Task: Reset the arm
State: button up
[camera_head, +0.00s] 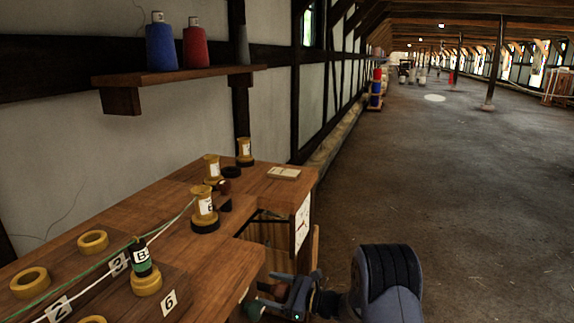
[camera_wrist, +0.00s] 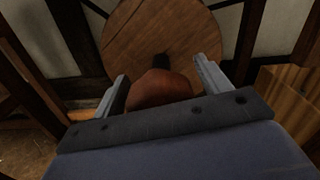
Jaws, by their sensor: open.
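My gripper (camera_head: 268,298) is low beside the front right end of the wooden workbench (camera_head: 150,215), below its top. In the wrist view, the two grey fingers of my gripper (camera_wrist: 160,78) stand apart. A rounded reddish-brown thing (camera_wrist: 160,88) shows between and beyond them; I cannot tell whether they touch it. Behind it is a round wooden disc (camera_wrist: 135,40) with a dark piece at its middle. My dark blue arm is at the lower middle in the head view.
The bench carries yellow spools (camera_head: 205,204), yellow rings (camera_head: 93,241), a green bobbin (camera_head: 140,261) marked B, and strung cords. A shelf (camera_head: 180,76) holds a blue cone (camera_head: 160,47) and a red cone (camera_head: 196,48). Open floor (camera_head: 450,180) stretches right, with a post (camera_head: 495,65).

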jog(key=n+b, duration=0.2)
jog(key=n, duration=0.1)
jog(key=n+b, duration=0.1)
jog(key=n, duration=0.2)
jog(key=shift+s+d+f+b, duration=0.1)
jog(key=shift+d+f+b, duration=0.1)
jog(key=shift+b, duration=0.15)
jog(key=n+b, duration=0.3)
jog(key=n, duration=0.3)
jog(key=n+b, duration=0.1)
jog(key=n, duration=0.5)
jog(key=shift+b, duration=0.4)
jog(key=n, duration=0.6)
